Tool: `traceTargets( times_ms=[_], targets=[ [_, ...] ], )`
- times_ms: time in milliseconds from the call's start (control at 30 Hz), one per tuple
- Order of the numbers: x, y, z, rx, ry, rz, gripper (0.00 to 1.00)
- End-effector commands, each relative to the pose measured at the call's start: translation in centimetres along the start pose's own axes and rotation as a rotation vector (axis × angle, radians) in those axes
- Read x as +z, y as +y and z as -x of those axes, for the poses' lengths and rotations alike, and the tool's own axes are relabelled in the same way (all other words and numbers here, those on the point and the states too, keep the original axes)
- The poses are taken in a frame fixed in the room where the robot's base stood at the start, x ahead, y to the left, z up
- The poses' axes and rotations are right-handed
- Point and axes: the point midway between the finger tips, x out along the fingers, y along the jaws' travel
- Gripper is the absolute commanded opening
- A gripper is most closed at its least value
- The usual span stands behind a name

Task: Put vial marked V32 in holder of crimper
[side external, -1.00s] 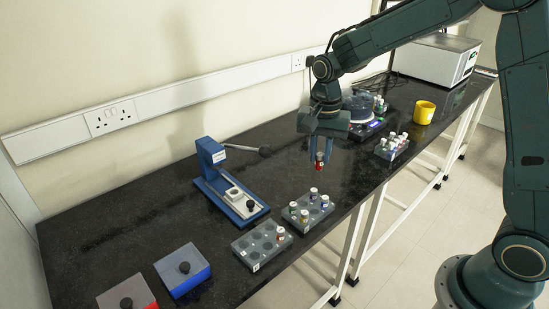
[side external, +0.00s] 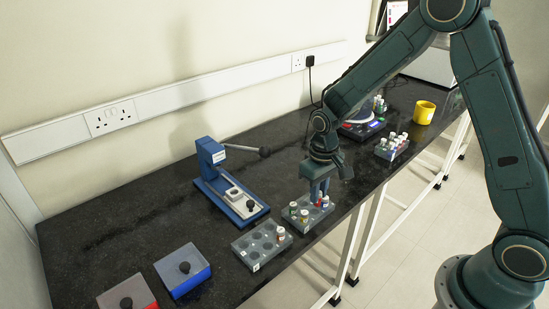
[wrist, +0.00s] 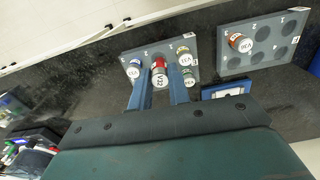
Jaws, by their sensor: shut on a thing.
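My gripper (side external: 319,197) is shut on the vial marked V32 (wrist: 158,74), which has a red band and a pale cap. In the wrist view it sits between my two fingertips, upright over the grey vial rack (wrist: 152,50), among other vials. I cannot tell whether its base is in a slot or just above. The fingers partly hide it in the side view. The blue crimper (side external: 209,163) stands left of my gripper, with a side lever and a pale holder (side external: 235,194) on its base. The holder looks empty.
A second grey rack (side external: 247,245) holds a red-banded vial (side external: 280,234). A blue box (side external: 183,269) and a red box (side external: 127,299) lie front left. A further vial rack (side external: 391,151) and a yellow cup (side external: 424,112) stand behind right. Bench left of the crimper is clear.

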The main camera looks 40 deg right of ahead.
Motion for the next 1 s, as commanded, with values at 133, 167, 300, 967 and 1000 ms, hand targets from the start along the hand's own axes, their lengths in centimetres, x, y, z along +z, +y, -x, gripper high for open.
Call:
traceTargets(
  times_ms=[133, 167, 300, 967, 1000],
  targets=[
    [0.1, 0.0, -0.4, 0.0, 0.0, 0.034, 0.0],
    [0.1, 0.0, -0.4, 0.0, 0.0, 0.037, 0.0],
    [0.1, 0.0, -0.4, 0.0, 0.0, 0.04, 0.0],
    [-5.3, 0.4, 1.6, 0.0, 0.003, 0.083, 0.0],
    [-6.0, 0.5, 1.9, 0.0, 0.003, 0.09, 0.0]
  ],
)
